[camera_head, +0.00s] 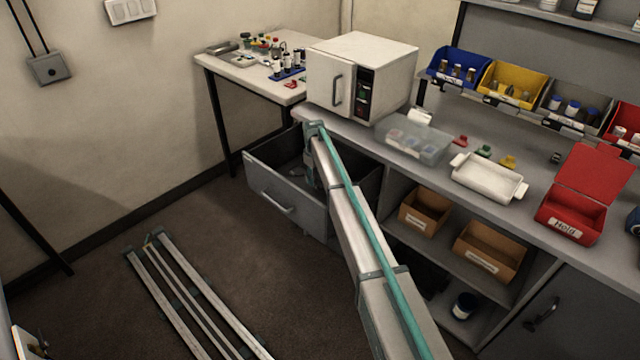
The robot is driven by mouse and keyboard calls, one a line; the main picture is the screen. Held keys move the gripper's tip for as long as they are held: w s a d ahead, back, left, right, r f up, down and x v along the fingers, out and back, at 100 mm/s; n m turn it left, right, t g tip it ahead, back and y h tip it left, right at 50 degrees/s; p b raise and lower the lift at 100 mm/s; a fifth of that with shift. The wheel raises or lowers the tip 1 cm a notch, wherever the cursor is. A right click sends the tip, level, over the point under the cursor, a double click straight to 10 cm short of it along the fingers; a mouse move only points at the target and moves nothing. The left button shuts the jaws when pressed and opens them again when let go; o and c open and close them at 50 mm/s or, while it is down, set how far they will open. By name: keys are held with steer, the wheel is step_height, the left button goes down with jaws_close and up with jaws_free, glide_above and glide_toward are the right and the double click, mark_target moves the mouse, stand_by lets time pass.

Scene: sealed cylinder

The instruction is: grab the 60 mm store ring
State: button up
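I cannot pick out a ring marked 60 mm in this view. The grey drawer (289,208) under the counter's left end is pulled out. My arm reaches over it, and its end hangs down at the drawer. My gripper (311,178) is small, dark and partly covered by my own arm, so its fingers cannot be made out. Part of the drawer's inside is dark and hidden by my arm. A translucent lidded box (412,139) on the counter holds round, bluish and reddish items, too blurred to name.
A white oven-like box (361,75) stands on the counter behind the drawer. A white tray (488,178) and an open red "Hold" box (571,214) stand to the right. Cardboard bins (488,252) sit on the shelf below. A side table (239,75) holds bottles.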

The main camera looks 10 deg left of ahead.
mark_target(315, 184)
step_height(315, 184, down, 3)
steer(key=shift+w+f+p, duration=0.1)
steer(key=shift+f+p, duration=0.1)
steer(key=shift+p, duration=0.1)
steer(key=shift+c, duration=0.3)
jaws_close()
steer(key=shift+r, duration=0.15)
